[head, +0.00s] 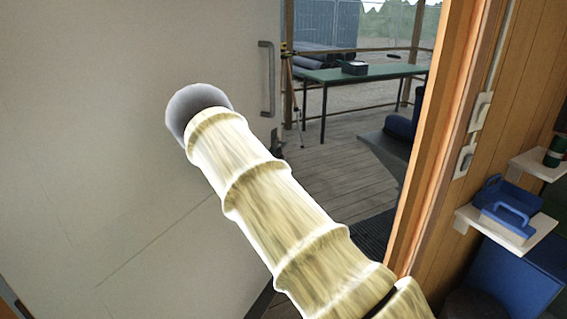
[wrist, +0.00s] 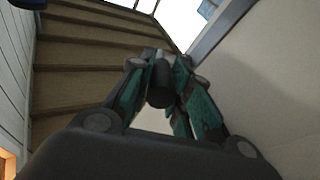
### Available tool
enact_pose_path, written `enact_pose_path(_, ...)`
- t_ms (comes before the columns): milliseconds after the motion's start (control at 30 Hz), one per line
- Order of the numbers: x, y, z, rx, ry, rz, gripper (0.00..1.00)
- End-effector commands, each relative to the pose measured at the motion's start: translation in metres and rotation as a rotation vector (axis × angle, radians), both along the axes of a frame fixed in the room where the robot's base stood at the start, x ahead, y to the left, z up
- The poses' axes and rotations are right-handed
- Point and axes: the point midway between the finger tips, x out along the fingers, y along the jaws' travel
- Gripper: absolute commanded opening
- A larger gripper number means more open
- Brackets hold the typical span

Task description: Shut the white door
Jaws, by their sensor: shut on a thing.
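The white door (head: 120,150) fills the left of the head view and stands open. Outdoor decking shows past its free edge. A grey upright bar handle (head: 267,78) is fixed near that edge. My arm crosses in front of the door and hides my gripper in the head view. In the wrist view my gripper (wrist: 160,88) has its teal-padded fingers closed around a dark rounded bar, which looks like a door handle. The pale door panel (wrist: 265,85) lies to the right of the fingers. Where the grip sits along the handle cannot be told.
The orange-brown door frame (head: 428,150) stands right of the opening. Wall shelves (head: 507,232) with a blue tool (head: 508,205) are at the right. A green table (head: 355,73) and a tripod (head: 288,75) stand outside. Decking (head: 325,165) is open beyond the doorway.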

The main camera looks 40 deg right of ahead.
Motion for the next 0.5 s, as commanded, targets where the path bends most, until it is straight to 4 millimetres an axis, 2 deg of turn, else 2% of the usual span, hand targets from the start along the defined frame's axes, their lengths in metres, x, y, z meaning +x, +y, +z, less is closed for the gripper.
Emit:
enact_pose_path(33,0.001,0.0,-0.01,-0.024,-0.013,0.002,0.0)
enact_pose_path(500,0.004,-0.008,-0.027,-0.228,-0.115,0.002,0.0)
